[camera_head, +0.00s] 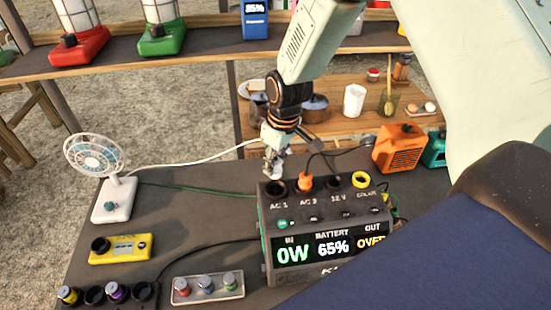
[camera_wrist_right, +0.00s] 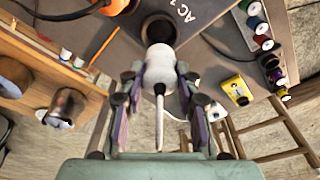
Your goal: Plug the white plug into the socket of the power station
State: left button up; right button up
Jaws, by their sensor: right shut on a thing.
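The power station (camera_head: 325,230) is a dark box with sockets on top and a lit display reading 0W in and 65% battery. Its AC 1 socket (camera_head: 277,188) is a round black ring, also seen in the right wrist view (camera_wrist_right: 157,28). My right gripper (camera_head: 274,157) is shut on the white plug (camera_wrist_right: 159,66), its fingers on both sides of the body. The plug's front end is at or just before the AC 1 ring; I cannot tell whether it has entered. An orange plug (camera_head: 304,181) sits in AC 2. My left gripper is not in view.
A white fan (camera_head: 112,195) stands left, with a white cable running towards my right gripper. A yellow device (camera_head: 120,248), a tray of knobs (camera_head: 208,287) and an orange box (camera_head: 400,148) are nearby. A shelf (camera_head: 200,47) crosses behind.

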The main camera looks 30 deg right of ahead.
aim_at(276, 170)
jog(key=shift+a+r, duration=0.1)
jog(key=shift+a, duration=0.2)
jog(key=shift+d+f, duration=0.2)
jog(key=shift+d, duration=0.55)
jog(key=shift+s+f, duration=0.1)
jog(key=shift+a+f+b, duration=0.6)
jog(key=shift+f, duration=0.05)
jog(key=shift+a+f, duration=0.1)
jog(key=shift+f, duration=0.15)
jog(key=shift+d+f+b, duration=0.25)
jog(key=shift+f+b, duration=0.25)
jog(key=shift+f, duration=0.1)
jog(key=shift+d, duration=0.2)
jog(key=shift+a+r, duration=0.2)
jog(key=shift+a, duration=0.25)
grip_shut()
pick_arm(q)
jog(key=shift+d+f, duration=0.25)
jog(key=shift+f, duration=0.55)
pick_arm(e)
jog(key=shift+d+f, duration=0.15)
jog(key=shift+d, duration=0.2)
